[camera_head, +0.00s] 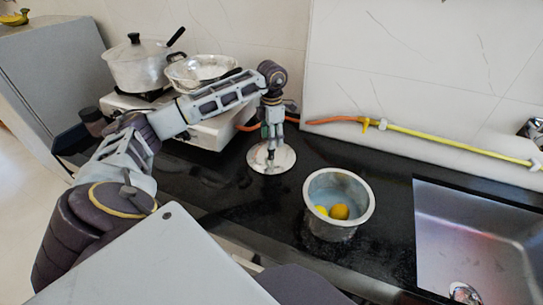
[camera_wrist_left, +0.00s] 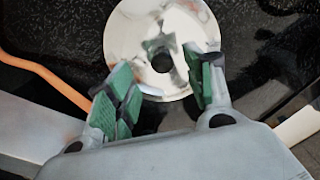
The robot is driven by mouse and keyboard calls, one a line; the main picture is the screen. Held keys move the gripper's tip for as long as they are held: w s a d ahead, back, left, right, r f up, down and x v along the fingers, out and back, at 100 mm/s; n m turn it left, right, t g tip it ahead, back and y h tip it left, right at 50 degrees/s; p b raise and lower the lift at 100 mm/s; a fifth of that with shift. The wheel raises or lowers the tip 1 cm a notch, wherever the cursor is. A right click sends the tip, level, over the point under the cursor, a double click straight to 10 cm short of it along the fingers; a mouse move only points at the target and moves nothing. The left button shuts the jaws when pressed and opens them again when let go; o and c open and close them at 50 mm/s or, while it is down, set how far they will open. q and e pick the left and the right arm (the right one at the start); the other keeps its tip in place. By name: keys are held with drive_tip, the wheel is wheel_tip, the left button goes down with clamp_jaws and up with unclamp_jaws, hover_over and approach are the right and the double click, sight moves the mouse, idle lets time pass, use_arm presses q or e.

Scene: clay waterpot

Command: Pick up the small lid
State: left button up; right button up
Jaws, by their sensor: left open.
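The small lid (camera_head: 284,160) is a shiny round metal disc lying on the black counter, left of the metal pot. In the left wrist view the lid (camera_wrist_left: 125,35) shows a dark knob (camera_wrist_left: 161,61) at its middle. My left gripper (camera_head: 270,150) points down over the lid. In the left wrist view its green-padded fingers (camera_wrist_left: 160,88) are open, one on each side of the knob's line, with nothing held between them. Whether the fingertips touch the lid cannot be told. My right gripper is not in view.
A metal pot (camera_head: 340,222) holding yellow fruit stands right of the lid, and a sink (camera_head: 480,230) lies further right. A stove (camera_head: 205,128) with a lidded pot (camera_head: 138,68) and a pan (camera_head: 200,70) is at the back left. An orange and yellow hose (camera_head: 420,134) runs along the wall.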

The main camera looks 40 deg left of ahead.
sight(271, 153)
use_arm(q)
drive_tip(key=f, duration=0.3)
drive_tip(key=shift+s, duration=0.2)
drive_tip(key=shift+f, duration=0.8)
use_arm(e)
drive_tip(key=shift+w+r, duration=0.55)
use_arm(q)
clamp_jaws()
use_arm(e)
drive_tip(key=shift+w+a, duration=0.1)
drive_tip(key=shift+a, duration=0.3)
use_arm(q)
drive_tip(key=shift+w+r, duration=0.1)
